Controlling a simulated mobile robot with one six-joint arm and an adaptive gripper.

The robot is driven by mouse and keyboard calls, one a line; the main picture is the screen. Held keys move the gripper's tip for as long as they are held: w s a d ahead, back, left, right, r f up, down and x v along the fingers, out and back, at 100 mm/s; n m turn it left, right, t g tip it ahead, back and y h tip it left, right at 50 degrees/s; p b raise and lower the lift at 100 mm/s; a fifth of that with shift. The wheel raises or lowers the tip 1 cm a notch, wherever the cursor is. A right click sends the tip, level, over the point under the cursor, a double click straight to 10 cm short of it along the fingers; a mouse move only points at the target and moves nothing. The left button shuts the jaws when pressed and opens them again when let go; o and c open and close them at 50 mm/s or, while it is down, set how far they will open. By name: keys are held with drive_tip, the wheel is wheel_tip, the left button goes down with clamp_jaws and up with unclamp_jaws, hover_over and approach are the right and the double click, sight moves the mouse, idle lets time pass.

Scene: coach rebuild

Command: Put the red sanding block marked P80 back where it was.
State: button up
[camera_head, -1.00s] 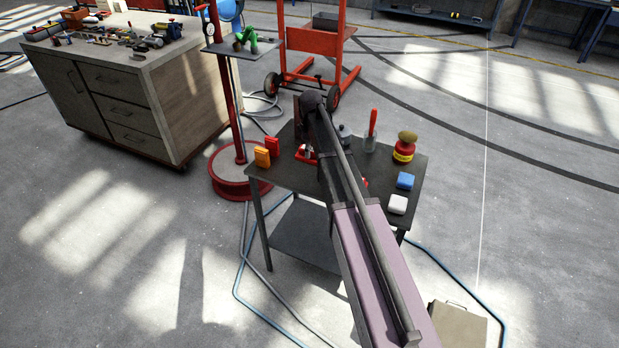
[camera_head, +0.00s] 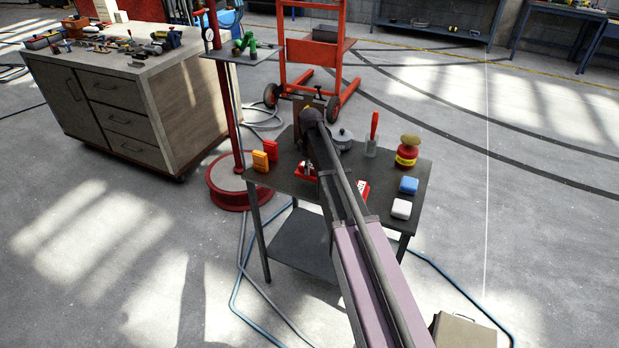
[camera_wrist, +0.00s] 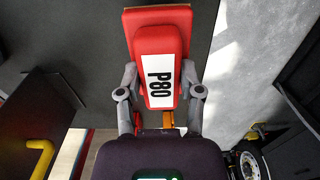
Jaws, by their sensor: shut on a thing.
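The red sanding block (camera_wrist: 157,38) fills the upper middle of the wrist view. My fingers are mostly hidden there behind my arm. Whether the block touches the tabletop, I cannot tell. Another red block with a white label (camera_head: 362,189) lies right of my arm, partly covered by it.
The dark table (camera_head: 284,184) bears two orange-red blocks (camera_head: 261,161) at left. A lidded pot (camera_head: 342,139), a red-handled tool (camera_head: 374,132) and a red-yellow jar (camera_head: 406,155) stand behind. Blue (camera_head: 408,185) and white (camera_head: 401,208) blocks lie at right. A red stand (camera_head: 222,110) rises behind left.

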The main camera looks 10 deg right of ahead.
sight(310, 166)
drive_tip(key=shift+f+b, duration=1.85)
drive_tip(key=shift+f, duration=0.05)
drive_tip(key=shift+f, duration=0.1)
drive_tip(key=o, duration=1)
drive_tip(key=shift+r, duration=0.25)
wheel_tip(310, 166, up, 12)
drive_tip(key=p, duration=1.2)
drive_tip(key=shift+f, duration=0.1)
drive_tip(key=shift+s, duration=0.15)
drive_tip(key=s+m, duration=1)
drive_tip(key=s, duration=1.9)
drive_tip(key=shift+a+m, duration=0.2)
drive_tip(key=shift+m, duration=0.2)
